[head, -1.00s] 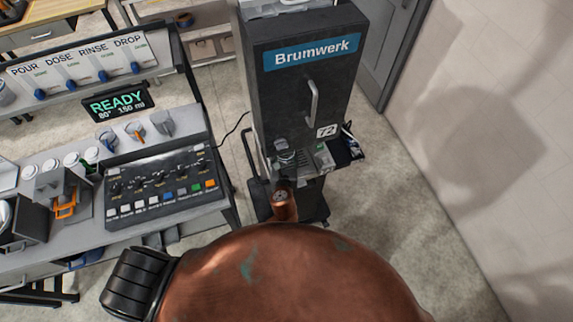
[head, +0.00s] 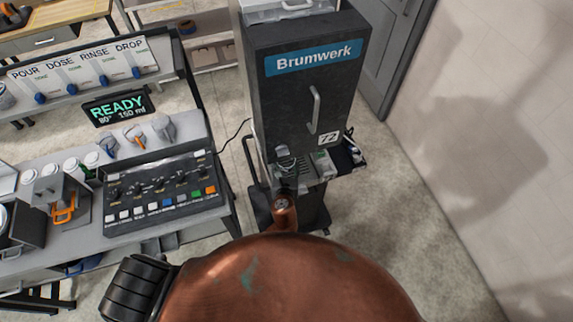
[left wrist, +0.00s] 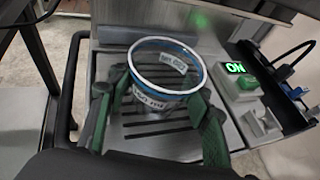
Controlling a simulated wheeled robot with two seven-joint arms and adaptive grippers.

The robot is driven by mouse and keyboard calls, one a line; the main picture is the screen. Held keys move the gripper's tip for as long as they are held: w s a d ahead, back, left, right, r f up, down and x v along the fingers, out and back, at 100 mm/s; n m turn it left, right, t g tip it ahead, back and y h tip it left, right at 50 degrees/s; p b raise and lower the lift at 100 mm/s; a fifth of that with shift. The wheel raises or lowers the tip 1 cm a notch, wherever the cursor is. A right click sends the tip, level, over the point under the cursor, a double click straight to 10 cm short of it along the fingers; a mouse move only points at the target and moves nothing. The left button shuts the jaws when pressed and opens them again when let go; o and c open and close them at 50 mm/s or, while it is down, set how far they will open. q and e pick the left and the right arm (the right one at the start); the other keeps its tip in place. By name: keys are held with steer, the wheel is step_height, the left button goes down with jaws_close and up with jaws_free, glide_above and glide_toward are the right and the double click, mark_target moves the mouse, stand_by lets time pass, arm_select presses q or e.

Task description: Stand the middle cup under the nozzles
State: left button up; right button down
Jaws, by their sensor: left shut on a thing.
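A cup (left wrist: 165,85) with a blue rim and a printed label is between the green fingers of my left gripper (left wrist: 157,104) in the left wrist view. The fingers are shut on its sides. In the head view my left gripper (head: 287,168) is small and partly hidden at the front of the tall dark Brumwerk machine (head: 300,95). The nozzles cannot be made out. My right gripper is not in view.
A green button (left wrist: 243,84) under a lit sign stands right of the tray. A bench with a control panel (head: 160,190) and several mugs is to the left in the head view. A pale wall (head: 490,130) is to the right, with clear floor before it.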

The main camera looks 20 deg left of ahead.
arm_select(q)
steer(key=shift+f, duration=0.5)
steer(key=o, duration=1)
steer(key=shift+s, duration=0.15)
steer(key=v, duration=1.1)
steer(key=shift+s+d+r, duration=0.15)
steer(key=shift+s+r, duration=0.15)
